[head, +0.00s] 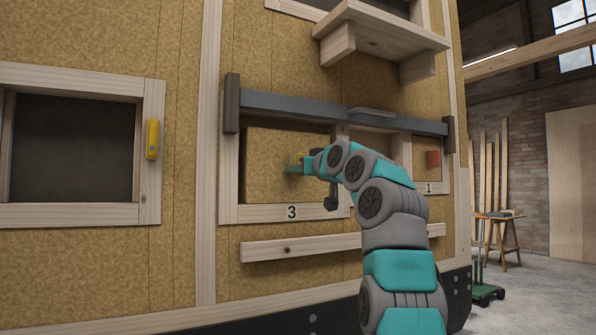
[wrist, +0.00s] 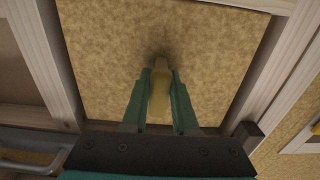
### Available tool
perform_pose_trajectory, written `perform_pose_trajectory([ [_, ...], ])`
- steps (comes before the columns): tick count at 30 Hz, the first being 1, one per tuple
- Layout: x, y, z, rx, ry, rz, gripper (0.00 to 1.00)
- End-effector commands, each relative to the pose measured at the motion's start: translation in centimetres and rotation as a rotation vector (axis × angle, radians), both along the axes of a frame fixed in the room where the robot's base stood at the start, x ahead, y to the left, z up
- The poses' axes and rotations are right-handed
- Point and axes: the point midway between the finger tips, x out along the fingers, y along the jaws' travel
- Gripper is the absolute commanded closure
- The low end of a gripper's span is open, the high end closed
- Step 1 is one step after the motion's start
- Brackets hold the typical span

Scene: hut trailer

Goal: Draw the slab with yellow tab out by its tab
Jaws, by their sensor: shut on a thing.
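The slab with the yellow tab (head: 268,180) is a tan speckled panel in the framed opening above label 3. It fills much of the wrist view (wrist: 105,50), with a dark gap along its edge near my gripper. Its yellow tab (wrist: 159,92) stands out from the slab's face between my two fingers. My gripper (head: 298,162) is shut on the tab, and it also shows in the wrist view (wrist: 160,92). In the head view the fingers and arm cover most of the tab and the slab's right part.
A grey bar (head: 290,106) with a handle crosses above the slab, with brown brackets (head: 231,103) at its ends. A red block (head: 433,159) is at right near label 1. A wooden rail (head: 290,248) runs below. A shelf (head: 375,35) juts out above. A yellow piece (head: 152,139) is on the left frame.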

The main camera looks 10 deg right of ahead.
Motion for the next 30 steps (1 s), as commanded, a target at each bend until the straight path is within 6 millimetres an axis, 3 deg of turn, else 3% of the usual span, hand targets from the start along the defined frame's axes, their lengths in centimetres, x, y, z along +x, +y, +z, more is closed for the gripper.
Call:
perform_pose_trajectory([
  [14, -0.1, 0.0, 0.2, 0.000, 0.000, 0.000, 1.00],
  [30, -1.8, -0.6, 0.0, 0.000, 0.001, 0.000, 1.00],
])
